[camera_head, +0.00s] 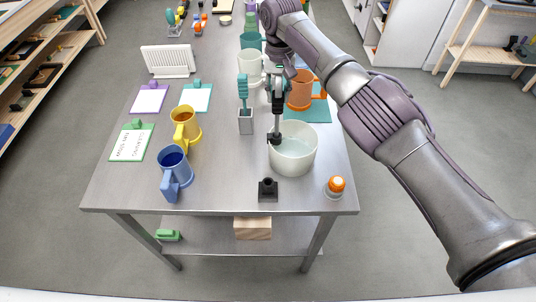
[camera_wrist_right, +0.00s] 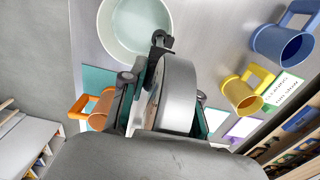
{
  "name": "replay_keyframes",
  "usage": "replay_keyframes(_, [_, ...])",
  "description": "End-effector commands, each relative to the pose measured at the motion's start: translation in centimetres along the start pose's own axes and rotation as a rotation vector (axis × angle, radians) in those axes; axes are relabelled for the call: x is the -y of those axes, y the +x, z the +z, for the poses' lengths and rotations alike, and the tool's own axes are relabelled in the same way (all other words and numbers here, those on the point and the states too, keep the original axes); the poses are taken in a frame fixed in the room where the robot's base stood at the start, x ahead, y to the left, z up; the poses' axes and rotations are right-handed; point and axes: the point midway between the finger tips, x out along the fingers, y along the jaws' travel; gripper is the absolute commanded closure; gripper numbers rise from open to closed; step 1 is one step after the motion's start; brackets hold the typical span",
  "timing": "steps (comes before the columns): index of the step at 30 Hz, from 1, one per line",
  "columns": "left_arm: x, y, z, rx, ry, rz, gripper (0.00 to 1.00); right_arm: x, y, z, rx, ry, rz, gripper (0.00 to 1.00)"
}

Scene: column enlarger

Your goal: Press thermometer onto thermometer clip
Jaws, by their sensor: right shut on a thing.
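My right gripper (camera_head: 278,97) is above the left rim of the white pot (camera_head: 294,158), pointing down. In the right wrist view the gripper (camera_wrist_right: 160,100) is shut on the thermometer (camera_wrist_right: 180,88), a silver round body seen mostly edge-on. The black thermometer clip (camera_wrist_right: 160,46) sits at the pot's rim. It appears close to the thermometer; whether they touch I cannot tell. In the head view the clip (camera_head: 273,142) is small and dark on the pot's left rim, and the held thermometer is hard to separate from the gripper. My left gripper is not in view.
A black block (camera_head: 268,190) and an orange-topped object (camera_head: 335,186) stand near the front edge. Yellow (camera_head: 187,128) and blue (camera_head: 174,172) mugs are to the left, an orange mug (camera_head: 301,90) behind the pot. A brush holder (camera_head: 246,122) stands left of the gripper.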

Motion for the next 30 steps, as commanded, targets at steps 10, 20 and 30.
replay_keyframes(10, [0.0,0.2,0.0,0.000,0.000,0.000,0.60,0.0,0.7,0.0,0.000,0.000,0.000,1.00])
replay_keyframes(20, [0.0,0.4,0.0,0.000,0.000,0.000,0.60,0.0,1.4,0.0,0.000,0.000,0.001,1.00])
replay_keyframes(30, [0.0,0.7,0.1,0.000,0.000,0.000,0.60,0.0,2.1,0.0,0.000,0.000,0.000,1.00])
